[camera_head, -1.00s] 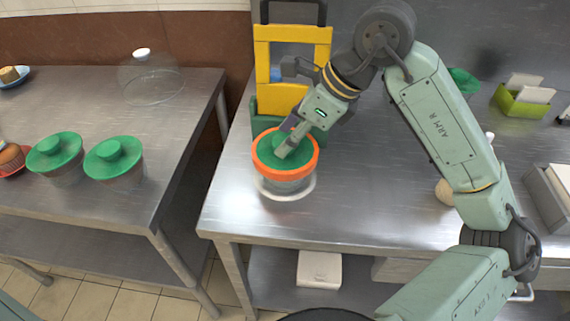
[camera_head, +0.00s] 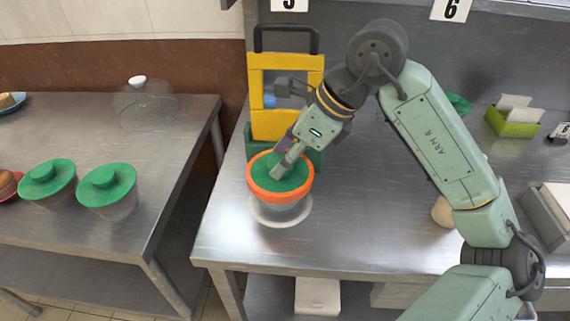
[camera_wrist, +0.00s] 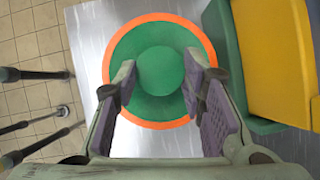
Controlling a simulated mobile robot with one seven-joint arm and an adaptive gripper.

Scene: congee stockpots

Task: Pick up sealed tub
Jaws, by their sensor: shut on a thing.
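The sealed tub (camera_head: 281,197) has a green lid with an orange band around its rim and a greyish body. It is over a white round plate (camera_head: 281,219) near the left front corner of the right-hand steel table. I cannot tell whether its base touches the plate. My gripper (camera_head: 277,172) comes down from the upper right and is shut on the tub's lid knob. In the wrist view, my gripper's fingers (camera_wrist: 160,85) stand on either side of the round green knob (camera_wrist: 160,68), inside the orange band (camera_wrist: 160,17). The tub's body is hidden there.
A yellow and green frame with a dark handle (camera_head: 287,80) stands close behind the tub. Two other green-lidded tubs (camera_head: 107,186) (camera_head: 47,183) and a clear dome (camera_head: 144,103) stand on the left table, across a gap. The right table's middle is mostly clear.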

